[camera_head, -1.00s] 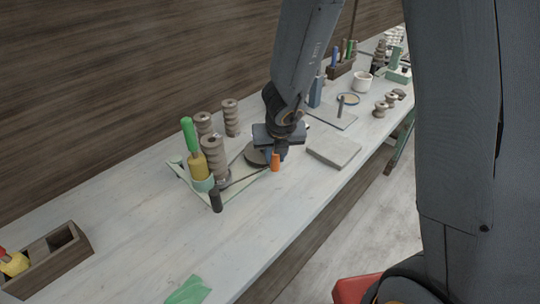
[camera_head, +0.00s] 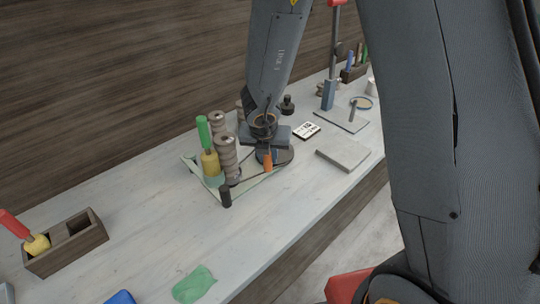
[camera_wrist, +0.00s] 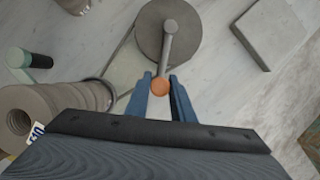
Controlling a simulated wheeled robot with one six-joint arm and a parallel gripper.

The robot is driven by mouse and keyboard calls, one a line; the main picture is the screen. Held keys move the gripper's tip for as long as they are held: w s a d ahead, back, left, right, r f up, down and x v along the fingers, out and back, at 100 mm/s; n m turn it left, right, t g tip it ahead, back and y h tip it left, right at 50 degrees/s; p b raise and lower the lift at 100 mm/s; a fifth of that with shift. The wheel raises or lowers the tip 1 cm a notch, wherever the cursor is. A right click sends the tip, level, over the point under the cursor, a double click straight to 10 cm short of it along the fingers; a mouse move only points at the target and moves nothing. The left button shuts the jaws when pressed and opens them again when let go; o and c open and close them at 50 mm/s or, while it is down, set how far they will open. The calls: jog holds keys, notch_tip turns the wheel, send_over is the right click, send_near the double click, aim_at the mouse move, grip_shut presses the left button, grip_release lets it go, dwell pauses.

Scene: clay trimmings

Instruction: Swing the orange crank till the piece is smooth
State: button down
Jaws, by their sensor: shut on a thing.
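My gripper (camera_wrist: 160,80) is shut on the orange crank handle (camera_wrist: 160,86), with one blue finger on each side of it in the wrist view. In the head view the orange crank (camera_head: 268,162) stands upright below my gripper (camera_head: 265,152). A grey bar joins the handle to a round grey disc (camera_wrist: 152,35). In the head view the disc (camera_head: 286,156) is partly hidden behind my gripper. I cannot make out how smooth any piece is.
Ridged brown spools (camera_head: 227,158) and a green-handled yellow tool (camera_head: 210,163) stand close left of my gripper. A black knob (camera_head: 225,196) is nearer the front. A grey slab (camera_head: 343,153) lies to the right.

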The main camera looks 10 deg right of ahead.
jog(key=shift+a, duration=0.1)
jog(key=c, duration=1.5)
grip_release()
jog(key=shift+c, duration=0.2)
jog(key=d+p+v, duration=0.1)
jog(key=p+v, duration=0.2)
jog(key=v, duration=0.4)
jog(key=shift+a+r, duration=0.4)
jog(key=shift+a, duration=0.15)
jog(key=shift+s, duration=0.15)
